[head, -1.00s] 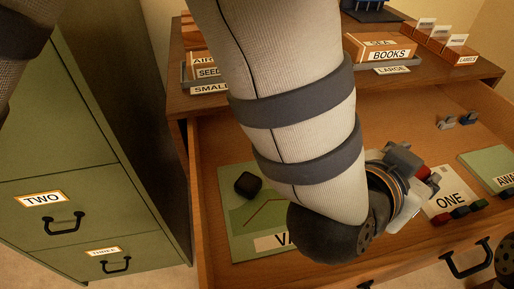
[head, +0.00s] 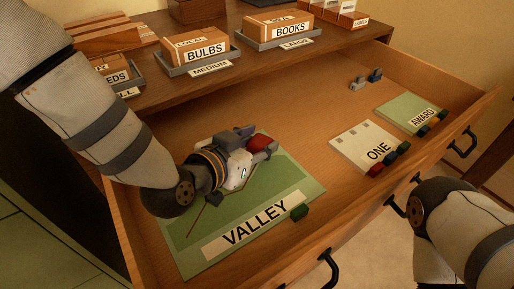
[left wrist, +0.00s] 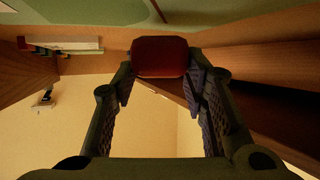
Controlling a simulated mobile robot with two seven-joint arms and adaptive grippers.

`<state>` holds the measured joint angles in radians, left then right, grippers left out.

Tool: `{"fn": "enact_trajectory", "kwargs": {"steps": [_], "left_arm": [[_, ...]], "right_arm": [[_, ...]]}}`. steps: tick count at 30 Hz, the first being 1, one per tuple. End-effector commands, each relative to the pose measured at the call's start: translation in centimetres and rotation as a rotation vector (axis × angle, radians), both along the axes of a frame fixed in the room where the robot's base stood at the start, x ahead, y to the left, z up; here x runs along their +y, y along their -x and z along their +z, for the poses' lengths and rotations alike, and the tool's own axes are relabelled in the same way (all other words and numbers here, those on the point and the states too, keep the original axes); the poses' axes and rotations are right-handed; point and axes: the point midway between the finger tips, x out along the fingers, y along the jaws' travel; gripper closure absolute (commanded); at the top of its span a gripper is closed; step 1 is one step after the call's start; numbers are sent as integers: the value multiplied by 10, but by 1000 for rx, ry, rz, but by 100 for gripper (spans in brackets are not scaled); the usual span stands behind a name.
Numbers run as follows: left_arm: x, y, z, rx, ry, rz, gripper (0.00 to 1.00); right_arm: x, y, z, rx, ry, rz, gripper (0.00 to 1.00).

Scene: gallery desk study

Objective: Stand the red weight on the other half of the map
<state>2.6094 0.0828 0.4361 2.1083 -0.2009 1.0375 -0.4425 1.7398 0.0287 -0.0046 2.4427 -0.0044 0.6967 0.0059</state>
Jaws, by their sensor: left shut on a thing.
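The green map (head: 295,176) marked VALLEY lies in the open drawer, with a brown line drawn on it. My left gripper (head: 257,146) is over the map's far right part, shut on the red weight (head: 260,143). In the left wrist view the red weight (left wrist: 160,57) sits between the two fingertips, with the green map (left wrist: 90,12) close beyond it. I cannot tell whether the weight touches the map. My left gripper and forearm cover the map's left part, where the dark weight seen earlier is hidden or hardly visible. My right gripper is out of view.
A white card (head: 349,143) marked ONE and a green folder (head: 400,105) marked AWARD lie to the right in the drawer. Small clips (head: 366,79) sit farther back. Labelled trays (head: 205,66) stand on the desk top. Bare drawer floor lies between map and card.

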Motion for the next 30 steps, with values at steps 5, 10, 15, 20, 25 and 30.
{"fn": "enact_trajectory", "kwargs": {"steps": [5, 10, 15, 20, 25, 30], "left_arm": [[-1, 0, -15, -2, 1, -1, 100], [-1, 0, -16, -2, 0, 0, 100], [0, 1, -19, 1, -1, 0, 42], [0, 1, -19, 1, -1, 0, 40], [0, 1, -18, 0, 0, 0, 40], [9, 15, -7, 1, -2, 0, 40]], "right_arm": [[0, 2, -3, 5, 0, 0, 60], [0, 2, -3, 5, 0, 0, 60], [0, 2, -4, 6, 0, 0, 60], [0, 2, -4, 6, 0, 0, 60], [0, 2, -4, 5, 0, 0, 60], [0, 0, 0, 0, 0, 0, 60]]}}
